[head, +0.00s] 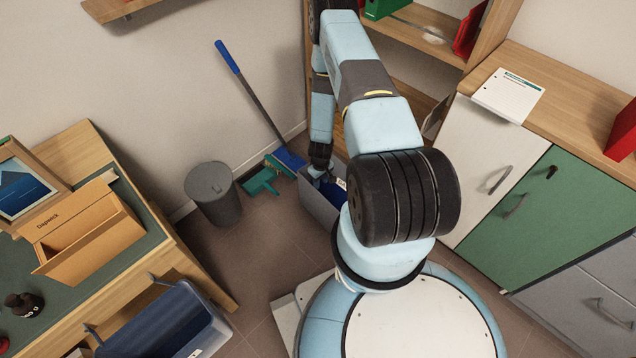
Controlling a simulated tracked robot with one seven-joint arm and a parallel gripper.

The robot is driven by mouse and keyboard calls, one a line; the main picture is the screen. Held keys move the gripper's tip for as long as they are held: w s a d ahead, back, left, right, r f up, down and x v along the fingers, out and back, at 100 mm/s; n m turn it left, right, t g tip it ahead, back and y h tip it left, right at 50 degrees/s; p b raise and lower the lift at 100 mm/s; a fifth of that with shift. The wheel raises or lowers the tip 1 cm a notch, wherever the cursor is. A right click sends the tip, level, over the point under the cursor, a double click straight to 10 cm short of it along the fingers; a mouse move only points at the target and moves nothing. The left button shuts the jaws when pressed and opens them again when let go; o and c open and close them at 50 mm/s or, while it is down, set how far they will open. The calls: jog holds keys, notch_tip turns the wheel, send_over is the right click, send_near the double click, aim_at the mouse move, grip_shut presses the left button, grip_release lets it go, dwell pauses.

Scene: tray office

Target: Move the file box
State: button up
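A grey open-topped box (318,205) stands on the floor near the back wall, beside the shelf unit. Something dark blue and a small white patch show at its top. It may be the file box, but its label is not readable. My gripper (321,172) points down at the near-wall rim of this box. Its fingers are small and dark, and I cannot tell whether they touch the box or are open. My own arm hides the box's right side.
A grey bin (213,195), a green dustpan (262,181) and a blue-handled broom (255,100) stand left of the grey box. A blue-grey container or seat (165,325) is at bottom left. Cabinets (540,210) line the right. Floor (262,240) is clear between.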

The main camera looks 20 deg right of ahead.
jog(key=shift+s+a+f, duration=0.1)
jog(key=shift+s+f, duration=0.15)
jog(key=shift+f, duration=0.2)
notch_tip(320, 180, down, 14)
jog(key=shift+r, duration=0.15)
dwell(0.7)
jog(key=shift+c, duration=0.3)
grip_shut()
dwell(1.1)
